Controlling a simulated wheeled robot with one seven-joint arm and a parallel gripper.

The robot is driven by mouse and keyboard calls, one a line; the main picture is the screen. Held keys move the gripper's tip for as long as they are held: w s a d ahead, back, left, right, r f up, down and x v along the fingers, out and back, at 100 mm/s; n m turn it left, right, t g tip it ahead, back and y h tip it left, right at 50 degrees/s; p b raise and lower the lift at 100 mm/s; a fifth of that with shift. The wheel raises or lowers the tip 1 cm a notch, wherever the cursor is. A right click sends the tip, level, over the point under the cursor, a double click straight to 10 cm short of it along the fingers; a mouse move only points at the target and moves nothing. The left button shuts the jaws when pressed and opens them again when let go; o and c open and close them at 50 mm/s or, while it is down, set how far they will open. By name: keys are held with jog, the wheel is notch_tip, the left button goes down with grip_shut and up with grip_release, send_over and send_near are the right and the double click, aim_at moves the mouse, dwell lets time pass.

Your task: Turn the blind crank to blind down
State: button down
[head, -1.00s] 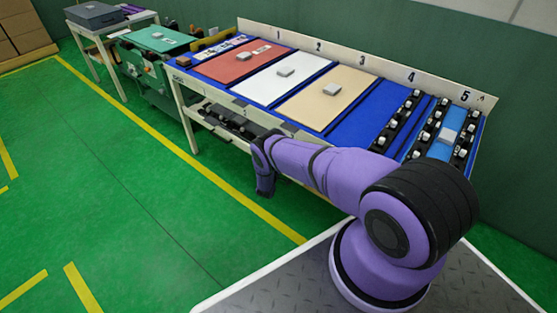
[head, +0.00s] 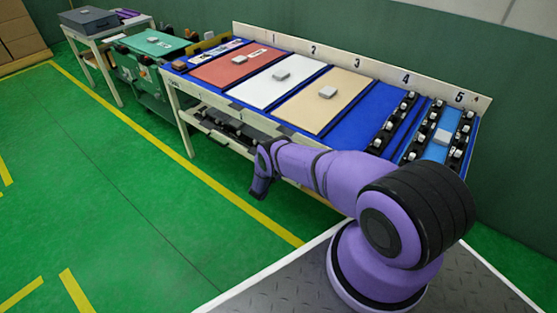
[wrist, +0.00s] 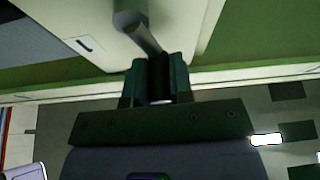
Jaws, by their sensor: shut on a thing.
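The rod runs up from between the dark fingers to a thicker rounded grey end, in front of a pale panel. I cannot make out the blind itself.
The long table (head: 180,117) carries coloured panels numbered 1 to 5, with small grey blocks on several. A green-topped cart (head: 152,43) and a small table with a dark grey box (head: 90,18) stand beyond its left end. Green floor is clear on the left.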

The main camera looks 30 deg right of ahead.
jog(key=s+d+f+m+g+y, duration=0.1)
jog(key=s+f+m+g+y, duration=0.3)
jog(key=m, duration=0.9)
jog(key=s+d+m+g, duration=0.1)
jog(key=m+g, duration=0.4)
jog(key=m, duration=0.7)
jog(key=w+a+f+m+t+y, duration=0.1)
jog(key=w+f+m+t+y, duration=0.1)
jog(key=m, duration=0.5)
jog(key=w+f+m+t+y, duration=0.2)
jog(key=m+t, duration=0.3)
jog(key=m, duration=0.3)
jog(key=shift+w+a+f+t+y, duration=0.3)
jog(key=shift+w+a+y, duration=0.1)
